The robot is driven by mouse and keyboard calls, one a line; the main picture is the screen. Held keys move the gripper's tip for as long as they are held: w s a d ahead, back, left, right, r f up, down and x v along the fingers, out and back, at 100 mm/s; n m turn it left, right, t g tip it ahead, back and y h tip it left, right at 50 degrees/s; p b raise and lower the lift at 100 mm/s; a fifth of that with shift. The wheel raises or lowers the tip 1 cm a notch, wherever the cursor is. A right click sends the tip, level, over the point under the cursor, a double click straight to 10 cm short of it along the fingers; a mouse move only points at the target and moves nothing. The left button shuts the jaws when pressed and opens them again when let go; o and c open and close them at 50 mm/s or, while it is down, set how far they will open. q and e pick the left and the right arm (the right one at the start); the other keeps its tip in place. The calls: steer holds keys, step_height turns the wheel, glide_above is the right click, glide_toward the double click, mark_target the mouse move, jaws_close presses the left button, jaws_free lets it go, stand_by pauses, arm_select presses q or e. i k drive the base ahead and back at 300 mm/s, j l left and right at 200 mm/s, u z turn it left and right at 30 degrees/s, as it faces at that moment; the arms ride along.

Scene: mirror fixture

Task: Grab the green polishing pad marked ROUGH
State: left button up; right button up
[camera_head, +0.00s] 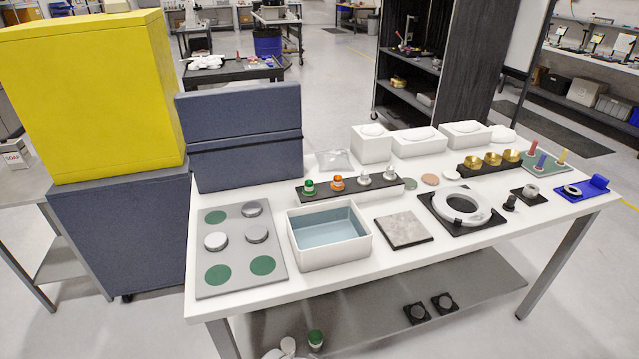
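No word ROUGH can be read on anything at this size. A small green-topped piece (309,187) stands upright at the left end of a black-faced rack (350,189) on the white table. An orange-topped piece (337,183) and two grey-white pieces stand to its right in the same rack. A flat dull-green disc (410,184) lies on the table just right of the rack, beside a pinkish disc (430,179). Another green-topped piece (316,338) shows low at the bottom edge. Neither gripper is in view.
On the white table (480,255), a grey plate with green circles (238,287) and a white basin of water (330,257) stand in front. A grey tile (403,230) and ring fixture (463,206) lie to the right. Dark blue boxes (245,150) block the back left.

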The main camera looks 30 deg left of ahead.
mark_target(309, 190)
steer(key=u, duration=1.3)
